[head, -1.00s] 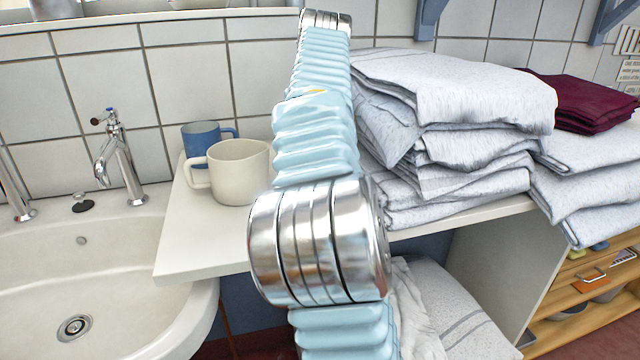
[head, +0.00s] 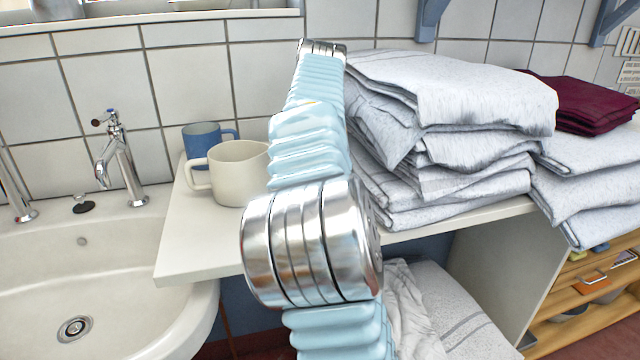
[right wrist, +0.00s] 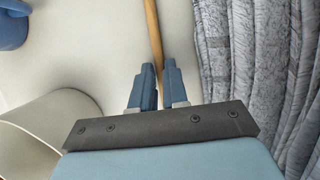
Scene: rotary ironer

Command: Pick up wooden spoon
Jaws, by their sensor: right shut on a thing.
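The wooden spoon (right wrist: 153,30) shows in the right wrist view as a thin tan handle running up from between the fingers to the top edge. Its far end is out of that view. My right gripper (right wrist: 158,72) is shut on the handle, with a blue finger on each side. In the head view my right arm stands in front of the counter and hides the gripper and the spoon. My left gripper shows in neither view.
A cream mug (head: 228,172) and a blue mug (head: 203,140) stand left of my arm on the white counter (head: 190,255). Folded grey-white cloths (head: 450,95) are stacked close on its right. A sink (head: 90,290) lies at the left.

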